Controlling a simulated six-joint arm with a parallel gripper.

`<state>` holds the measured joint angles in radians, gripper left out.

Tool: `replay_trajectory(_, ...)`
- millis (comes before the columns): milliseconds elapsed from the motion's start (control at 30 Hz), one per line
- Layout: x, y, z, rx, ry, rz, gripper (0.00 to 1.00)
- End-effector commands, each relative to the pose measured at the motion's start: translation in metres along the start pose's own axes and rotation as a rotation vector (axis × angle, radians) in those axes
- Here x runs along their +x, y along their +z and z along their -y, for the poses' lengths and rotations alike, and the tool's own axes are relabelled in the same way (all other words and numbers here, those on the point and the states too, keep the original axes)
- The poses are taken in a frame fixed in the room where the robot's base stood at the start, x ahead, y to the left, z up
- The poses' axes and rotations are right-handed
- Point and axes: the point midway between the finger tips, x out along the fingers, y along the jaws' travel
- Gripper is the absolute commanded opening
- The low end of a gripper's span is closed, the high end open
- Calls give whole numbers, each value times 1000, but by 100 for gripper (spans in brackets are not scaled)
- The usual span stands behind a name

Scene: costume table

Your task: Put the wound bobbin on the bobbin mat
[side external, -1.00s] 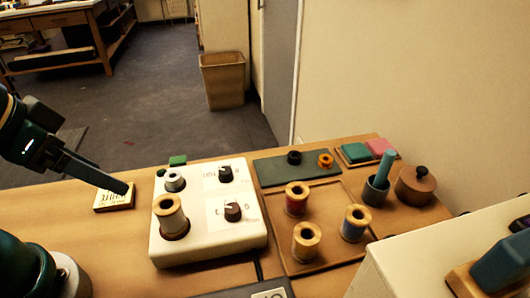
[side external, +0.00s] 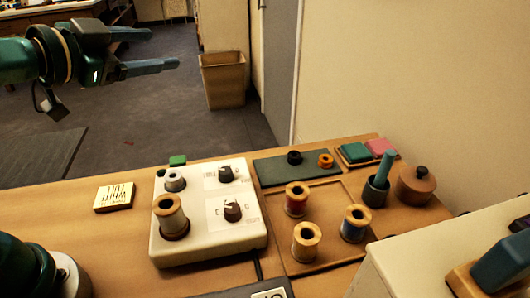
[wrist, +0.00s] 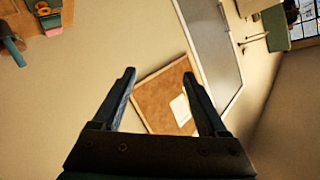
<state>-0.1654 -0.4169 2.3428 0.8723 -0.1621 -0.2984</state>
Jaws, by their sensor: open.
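A small bobbin wound with pale thread (side external: 174,181) sits on the back left of a white winder box (side external: 230,247). The dark green bobbin mat (side external: 268,175) lies at the back of the table, right of the winder. A black bobbin (side external: 294,157) and an orange bobbin (side external: 326,160) lie on it. My gripper (side external: 163,50) is open and empty, high above the table at the upper left, well apart from the bobbin and mat. In the wrist view its spread fingers (wrist: 160,73) have nothing between them; the bobbin and mat are not seen clearly there.
A large pale spool (side external: 171,218) stands on the winder in front of the bobbin, with two dark knobs (side external: 232,212) to the right. Several thread spools stand on a wooden tray (side external: 325,194). A lettered card (side external: 114,197) lies left on otherwise clear table.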

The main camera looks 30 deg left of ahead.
Motion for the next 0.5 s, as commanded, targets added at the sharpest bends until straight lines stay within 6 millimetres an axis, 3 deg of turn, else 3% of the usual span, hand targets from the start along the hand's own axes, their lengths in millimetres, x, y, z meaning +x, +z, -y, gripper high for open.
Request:
replay_trajectory(133, 27, 8, -20, 151, 189, -105, 76)
replay_trajectory(233, 33, 31, -43, 202, 382, -142, 76)
replay_trajectory(367, 20, 74, -71, 182, 655, -146, 76)
replay_trajectory(500, -7, 122, -87, 81, 900, -118, 76)
